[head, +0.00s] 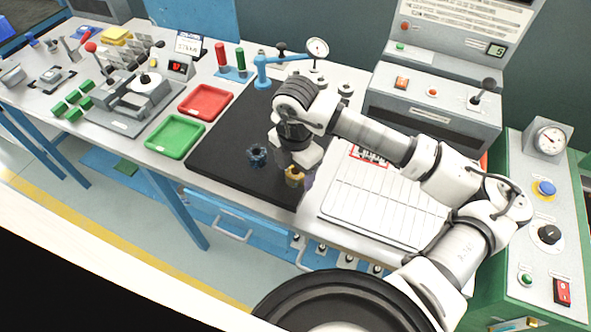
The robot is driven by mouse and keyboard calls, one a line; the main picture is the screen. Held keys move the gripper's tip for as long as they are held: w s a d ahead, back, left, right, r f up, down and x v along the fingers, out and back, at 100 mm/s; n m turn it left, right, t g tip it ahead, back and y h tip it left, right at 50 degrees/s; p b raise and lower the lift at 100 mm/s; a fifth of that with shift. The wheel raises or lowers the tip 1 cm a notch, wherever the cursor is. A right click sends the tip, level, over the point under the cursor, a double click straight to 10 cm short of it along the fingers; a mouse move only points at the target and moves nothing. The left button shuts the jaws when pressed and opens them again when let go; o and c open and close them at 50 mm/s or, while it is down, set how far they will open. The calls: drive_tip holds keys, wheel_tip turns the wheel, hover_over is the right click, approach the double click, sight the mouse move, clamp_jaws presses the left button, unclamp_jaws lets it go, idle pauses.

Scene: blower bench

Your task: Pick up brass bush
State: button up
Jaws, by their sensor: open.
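The brass bush (294,178) is a small gold-coloured part on the black mat (222,152), near the mat's front right edge. My gripper (298,165) is over the right half of the mat, pointing down, just above and beside the brass bush. The jaws are open, and their tips are partly hidden by the gripper body. I cannot tell whether the bush sits between them or touches them. A dark blue toothed part (257,155) stands on the mat to the left of my gripper.
A red tray (206,101) and a green tray (174,137) lie left of the mat. A blue stand with a dial gauge (317,48) rises behind my gripper. A white ruled sheet (375,208) lies to the right. The mat's left part is clear.

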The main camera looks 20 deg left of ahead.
drive_tip(key=shift+f, duration=0.25)
drive_tip(key=c, duration=1.2)
drive_tip(key=shift+c, duration=0.2)
drive_tip(key=shift+r, duration=0.2)
